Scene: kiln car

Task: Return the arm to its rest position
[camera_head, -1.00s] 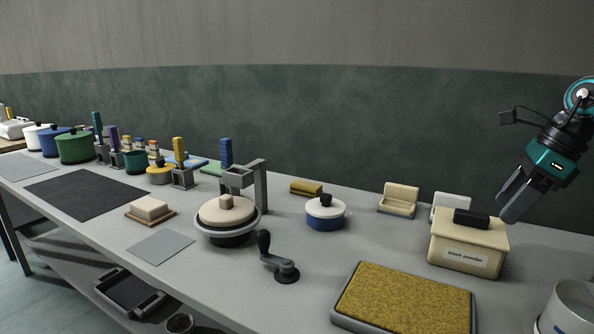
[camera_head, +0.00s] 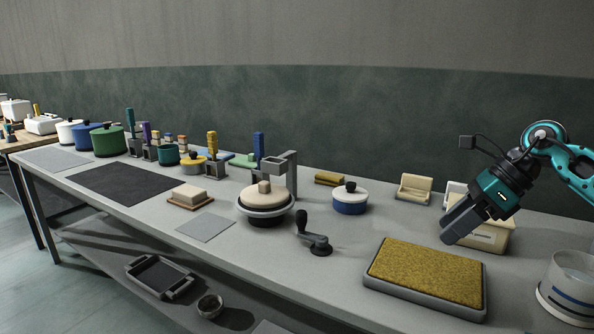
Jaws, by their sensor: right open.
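My right gripper (camera_head: 449,231) hangs in the air at the right of the head view, its arm (camera_head: 560,165) coming in from the right edge. Its fingers point down and left, and nothing shows between them. It hides much of the cream box (camera_head: 491,238) behind it, including most of the label and the dark lid handle. I cannot tell how high the fingers are above the table. My left gripper is out of view.
The long grey table (camera_head: 345,238) holds a tray with a mustard-coloured pad (camera_head: 428,272), a hand crank (camera_head: 314,238), a lidded pan (camera_head: 265,205), a blue and white pot (camera_head: 350,198) and a white cylinder (camera_head: 570,285). Several pots stand at the far left.

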